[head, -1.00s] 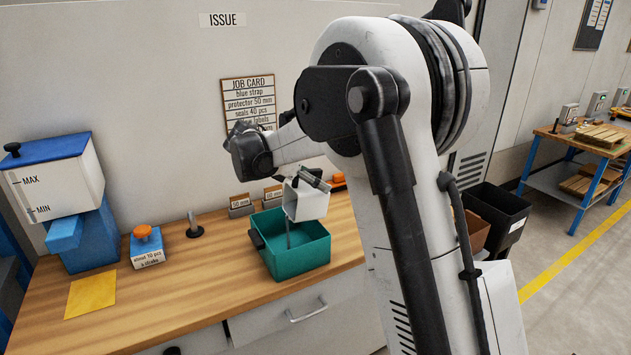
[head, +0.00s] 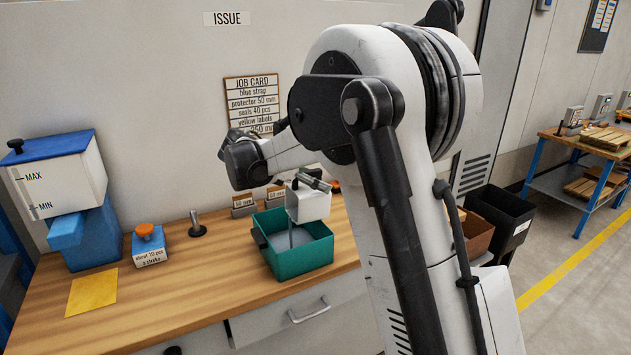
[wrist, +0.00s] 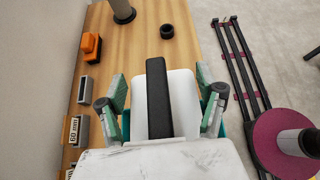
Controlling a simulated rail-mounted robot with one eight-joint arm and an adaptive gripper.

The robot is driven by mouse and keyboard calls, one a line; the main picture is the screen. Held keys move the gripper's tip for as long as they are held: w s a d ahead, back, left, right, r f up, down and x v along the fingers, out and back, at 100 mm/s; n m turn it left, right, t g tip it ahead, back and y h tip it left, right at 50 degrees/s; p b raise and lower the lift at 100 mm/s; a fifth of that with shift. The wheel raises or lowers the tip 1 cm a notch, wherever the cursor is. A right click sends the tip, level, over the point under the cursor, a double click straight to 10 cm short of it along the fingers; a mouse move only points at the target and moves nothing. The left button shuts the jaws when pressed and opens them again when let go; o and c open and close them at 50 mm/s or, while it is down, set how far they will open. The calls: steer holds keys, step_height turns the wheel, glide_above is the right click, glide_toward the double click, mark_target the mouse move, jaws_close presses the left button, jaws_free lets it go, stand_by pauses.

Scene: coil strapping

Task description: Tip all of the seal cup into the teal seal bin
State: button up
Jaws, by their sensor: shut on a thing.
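The white seal cup (head: 312,206) is held above the teal seal bin (head: 305,262), tipped over its opening. A thin grey streak (head: 290,236) runs down from the cup's left edge into the bin, and grey contents (head: 283,246) cover the visible bin floor. My gripper (head: 314,182) is shut on the cup. In the wrist view the cup (wrist: 182,100) sits between the two green-padded fingers of my gripper (wrist: 163,100), with a black bar across its middle. The cup's inside is hidden, so what is left in it cannot be told.
A blue-and-white dispenser (head: 75,200), an orange-topped box (head: 149,245), a dark peg (head: 196,225) and a yellow sheet (head: 92,292) stand or lie left on the wooden bench (head: 200,290). Small label holders (head: 243,205) stand behind the bin. Dark crates (head: 500,218) are right.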

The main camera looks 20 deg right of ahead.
steer(key=shift+s+a+f+h+b, duration=0.1)
steer(key=shift+a+h+b, duration=0.4)
steer(key=shift+b, duration=0.15)
steer(key=shift+a, duration=0.15)
steer(key=shift+a+r+h+b, duration=0.4)
steer(key=shift+h+b, duration=0.15)
steer(key=shift+h, duration=0.15)
steer(key=shift+s+a, duration=0.1)
steer(key=shift+a, duration=0.05)
steer(key=shift+a+r+h+b, duration=0.2)
steer(key=shift+a+h+b, duration=0.2)
steer(key=shift+h+b, duration=0.15)
steer(key=shift+a, duration=0.15)
stand_by(0.3)
